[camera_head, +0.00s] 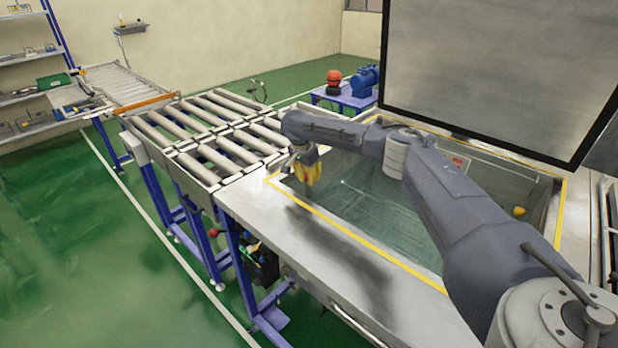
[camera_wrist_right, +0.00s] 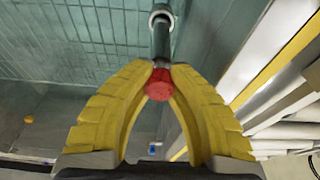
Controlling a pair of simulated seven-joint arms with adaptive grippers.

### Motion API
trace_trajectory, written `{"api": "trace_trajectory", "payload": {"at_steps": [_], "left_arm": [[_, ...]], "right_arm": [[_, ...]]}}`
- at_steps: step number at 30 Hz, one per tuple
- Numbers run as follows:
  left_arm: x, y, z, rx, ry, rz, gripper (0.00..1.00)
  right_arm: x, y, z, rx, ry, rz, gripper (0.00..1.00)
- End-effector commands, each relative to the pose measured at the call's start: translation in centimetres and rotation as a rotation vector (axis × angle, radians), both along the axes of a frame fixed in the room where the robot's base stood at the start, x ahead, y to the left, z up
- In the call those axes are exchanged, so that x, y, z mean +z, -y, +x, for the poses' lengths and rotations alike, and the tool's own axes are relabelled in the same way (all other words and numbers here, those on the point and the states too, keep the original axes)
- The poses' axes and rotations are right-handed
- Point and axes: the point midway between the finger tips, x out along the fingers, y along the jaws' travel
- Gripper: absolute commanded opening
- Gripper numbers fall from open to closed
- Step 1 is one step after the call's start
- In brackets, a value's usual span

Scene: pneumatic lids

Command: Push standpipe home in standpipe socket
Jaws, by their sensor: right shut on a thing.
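My right gripper (camera_head: 308,172) has yellow fingers and points down over the left end of the water tank. In the right wrist view its fingers (camera_wrist_right: 160,72) are closed around a red-ended dark pipe, which I take to be the standpipe (camera_wrist_right: 161,45). The red end (camera_wrist_right: 159,86) faces the camera between the fingers. The pipe runs away to a pale ring (camera_wrist_right: 161,14) at the top of the picture. I cannot tell whether that ring is the standpipe socket or how far the pipe sits in it. The head view hides the pipe behind the gripper. My left gripper is not in view.
The sunken tank (camera_head: 385,205) has a yellow-lined rim. An orange ball-like thing (camera_head: 519,211) is near its right side and also shows in the wrist view (camera_wrist_right: 27,120). A roller conveyor (camera_head: 205,140) adjoins the tank on the left. A large grey panel (camera_head: 490,75) hangs behind.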

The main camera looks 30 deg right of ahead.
Motion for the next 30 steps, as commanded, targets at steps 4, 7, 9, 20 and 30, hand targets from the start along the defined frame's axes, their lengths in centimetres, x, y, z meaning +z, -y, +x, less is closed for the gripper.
{"api": "trace_trajectory", "payload": {"at_steps": [4, 7, 9, 20, 30], "left_arm": [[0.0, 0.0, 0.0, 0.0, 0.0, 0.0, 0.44], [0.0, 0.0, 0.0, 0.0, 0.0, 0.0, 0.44], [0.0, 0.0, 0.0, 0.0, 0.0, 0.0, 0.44], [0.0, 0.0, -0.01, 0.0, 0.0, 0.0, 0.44], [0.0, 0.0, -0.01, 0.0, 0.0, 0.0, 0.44]], "right_arm": [[-0.23, 0.0, 0.02, 0.0, 0.001, 0.0, 0.0], [-0.41, 0.0, 0.01, 0.0, 0.0, 0.0, 0.0], [-0.53, 0.0, 0.01, 0.0, 0.0, 0.0, 0.0], [-0.62, 0.01, 0.01, 0.0, 0.0, 0.0, 0.4], [0.09, -0.18, -0.01, 0.001, 0.002, 0.0, 0.4]]}}
